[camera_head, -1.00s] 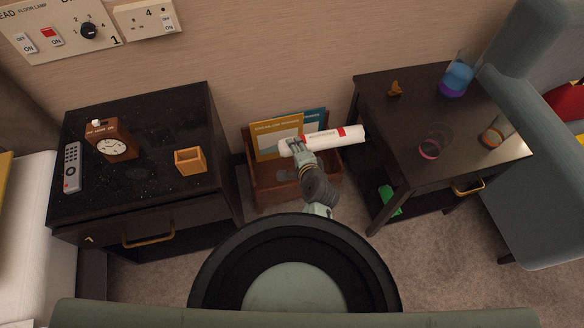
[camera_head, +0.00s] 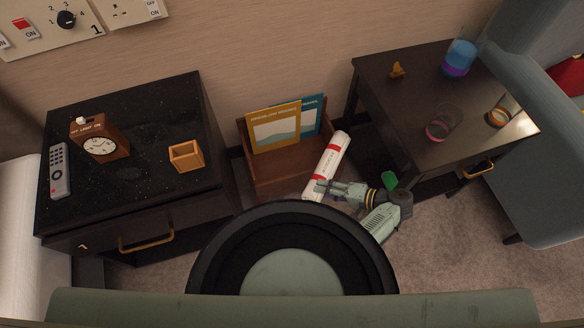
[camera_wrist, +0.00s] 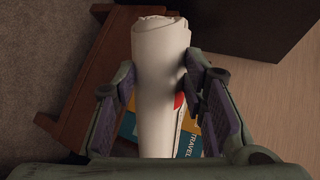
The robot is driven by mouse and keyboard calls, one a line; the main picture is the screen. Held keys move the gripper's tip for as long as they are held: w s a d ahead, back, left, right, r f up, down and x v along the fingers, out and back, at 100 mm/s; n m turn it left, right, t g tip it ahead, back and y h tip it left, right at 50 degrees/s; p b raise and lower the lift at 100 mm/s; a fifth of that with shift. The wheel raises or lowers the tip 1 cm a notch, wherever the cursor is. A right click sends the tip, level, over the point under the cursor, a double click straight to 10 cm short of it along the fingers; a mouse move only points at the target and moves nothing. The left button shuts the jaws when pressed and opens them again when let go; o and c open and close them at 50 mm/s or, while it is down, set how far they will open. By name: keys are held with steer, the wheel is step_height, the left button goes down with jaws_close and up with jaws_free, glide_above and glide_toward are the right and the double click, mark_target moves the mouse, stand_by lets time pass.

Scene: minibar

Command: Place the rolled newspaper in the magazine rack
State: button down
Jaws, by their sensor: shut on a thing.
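The rolled newspaper (camera_head: 329,162) is white with red bands. My gripper (camera_head: 322,187) is shut on it near its lower end in the head view. In the wrist view the roll (camera_wrist: 160,85) runs lengthwise between the two fingers (camera_wrist: 165,100). The brown wooden magazine rack (camera_head: 265,178) stands on the floor between the two dark tables and holds a yellow magazine (camera_head: 274,130) and a blue one (camera_head: 311,118). The newspaper is tilted and overlaps the rack's right side in the head view. Its height above the rack is hard to tell.
The left black table (camera_head: 140,185) bears a clock (camera_head: 100,145), a remote (camera_head: 60,170) and a small wooden box (camera_head: 187,156). The right dark table (camera_head: 400,110) bears glasses and a blue-purple vessel (camera_head: 459,58). A green object (camera_head: 389,180) lies under it.

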steer(key=w+a+f+b, duration=0.4)
steer(key=w+a+b, duration=0.1)
steer(key=w+a, duration=0.4)
steer(key=shift+x, duration=1.2)
steer(key=shift+s+a+r, duration=0.1)
steer(key=shift+s+a, duration=0.05)
steer(key=shift+f+b, duration=0.45)
steer(key=shift+f, duration=0.05)
steer(key=shift+f, duration=0.1)
